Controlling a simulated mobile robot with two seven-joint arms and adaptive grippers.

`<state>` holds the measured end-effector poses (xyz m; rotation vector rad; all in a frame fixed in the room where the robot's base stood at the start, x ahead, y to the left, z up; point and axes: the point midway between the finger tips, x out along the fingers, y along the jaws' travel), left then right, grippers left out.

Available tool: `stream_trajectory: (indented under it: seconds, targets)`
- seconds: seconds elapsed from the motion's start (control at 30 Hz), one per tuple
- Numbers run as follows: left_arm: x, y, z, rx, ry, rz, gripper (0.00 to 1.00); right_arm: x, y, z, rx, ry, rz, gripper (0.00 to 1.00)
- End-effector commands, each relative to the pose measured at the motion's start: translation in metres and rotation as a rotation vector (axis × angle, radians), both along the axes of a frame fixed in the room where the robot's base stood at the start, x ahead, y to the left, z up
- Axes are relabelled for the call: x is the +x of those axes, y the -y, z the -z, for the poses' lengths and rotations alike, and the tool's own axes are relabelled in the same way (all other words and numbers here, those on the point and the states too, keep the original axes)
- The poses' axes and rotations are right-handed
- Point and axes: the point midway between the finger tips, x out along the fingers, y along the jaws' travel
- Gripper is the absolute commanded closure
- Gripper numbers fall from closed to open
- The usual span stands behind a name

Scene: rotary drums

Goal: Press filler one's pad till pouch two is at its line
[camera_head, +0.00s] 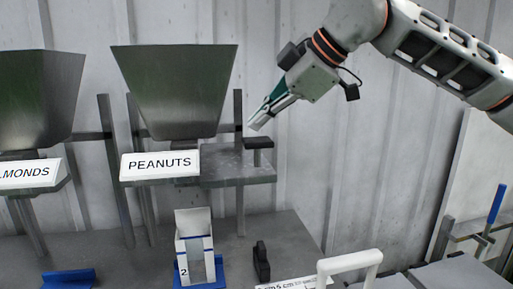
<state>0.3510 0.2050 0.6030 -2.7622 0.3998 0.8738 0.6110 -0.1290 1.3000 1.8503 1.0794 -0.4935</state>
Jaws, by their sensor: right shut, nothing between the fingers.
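The pouch marked 2 (183,256) stands upright in a blue holder (203,283) below the hopper labelled PEANUTS (175,90). Its front has a grey strip and a blue edge; the fill level inside cannot be made out. A dark pad (258,143) sits on the grey shelf (236,170) to the right of that hopper. My right gripper (256,124) is shut and empty, its fingertips pointing down-left just above the pad. Whether they touch the pad is hard to tell. No label in view reads filler one. My left gripper is out of view.
A second hopper (35,100), labelled ALMONDS with its first letter cut off, stands at the left. An empty blue holder (68,279) is below it. A black upright piece (261,262) and a white handle (350,262) stand at front right. A blue-handled lever (497,205) is far right.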

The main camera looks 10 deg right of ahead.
Motion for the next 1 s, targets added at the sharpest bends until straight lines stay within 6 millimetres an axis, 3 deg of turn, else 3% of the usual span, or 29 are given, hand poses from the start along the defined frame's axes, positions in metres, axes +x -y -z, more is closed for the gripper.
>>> stream_trajectory:
  seconds: [0.33, 1.0]
  targets:
    - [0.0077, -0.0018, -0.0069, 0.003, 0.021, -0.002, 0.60, -0.0002, 0.0002, 0.0032, 0.001, 0.002, 0.001, 1.00]
    - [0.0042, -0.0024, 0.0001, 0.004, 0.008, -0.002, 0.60, 0.0000, 0.0001, 0.0038, 0.000, 0.001, 0.001, 1.00]
